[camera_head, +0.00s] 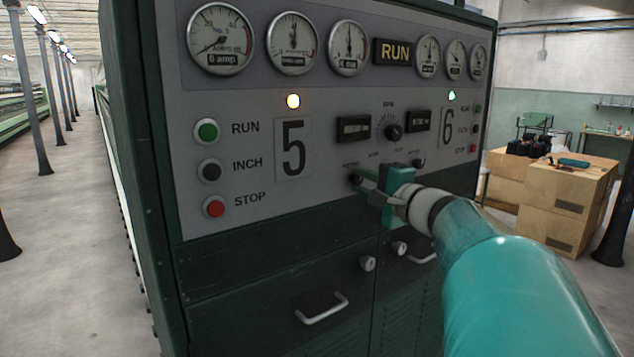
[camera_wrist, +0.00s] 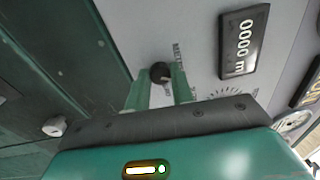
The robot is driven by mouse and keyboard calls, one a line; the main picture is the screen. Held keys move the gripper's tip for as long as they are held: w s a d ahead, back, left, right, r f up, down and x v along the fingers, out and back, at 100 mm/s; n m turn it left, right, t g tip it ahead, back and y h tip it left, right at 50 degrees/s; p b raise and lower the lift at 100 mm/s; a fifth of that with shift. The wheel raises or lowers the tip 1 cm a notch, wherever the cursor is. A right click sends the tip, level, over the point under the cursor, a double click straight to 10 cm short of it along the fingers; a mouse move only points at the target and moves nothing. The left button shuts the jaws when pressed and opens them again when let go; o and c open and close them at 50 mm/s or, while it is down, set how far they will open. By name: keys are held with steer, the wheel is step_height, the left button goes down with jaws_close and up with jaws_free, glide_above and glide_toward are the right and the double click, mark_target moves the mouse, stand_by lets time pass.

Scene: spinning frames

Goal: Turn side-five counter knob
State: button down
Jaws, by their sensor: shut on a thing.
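The side-five counter knob (camera_head: 356,179) is a small round black knob on the grey panel, below the left counter window (camera_head: 353,128) and right of the large 5. In the wrist view, the knob (camera_wrist: 160,73) sits between the tips of my two green fingers, and the counter window (camera_wrist: 243,41) reads 0000 m. My gripper (camera_head: 364,183) reaches the panel from the right and is shut on the knob; it also shows in the wrist view (camera_wrist: 159,82). The fingers partly hide the knob in the head view.
Green, black and red buttons (camera_head: 210,172) stand left of the 5. A larger dial knob (camera_head: 393,132) and another small knob (camera_head: 418,164) are near my gripper. Drawer handles (camera_head: 321,308) stick out below. Wooden crates (camera_head: 566,196) stand at right; the left aisle floor is clear.

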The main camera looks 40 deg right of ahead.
steer(key=n, duration=0.6)
steer(key=shift+y, duration=0.3)
steer(key=shift+n, duration=0.3)
steer(key=c, duration=1.2)
jaws_free()
steer(key=s, duration=1.3)
steer(key=shift+s+d+f, duration=0.2)
steer(key=shift+s+f, duration=0.15)
steer(key=shift+s, duration=0.05)
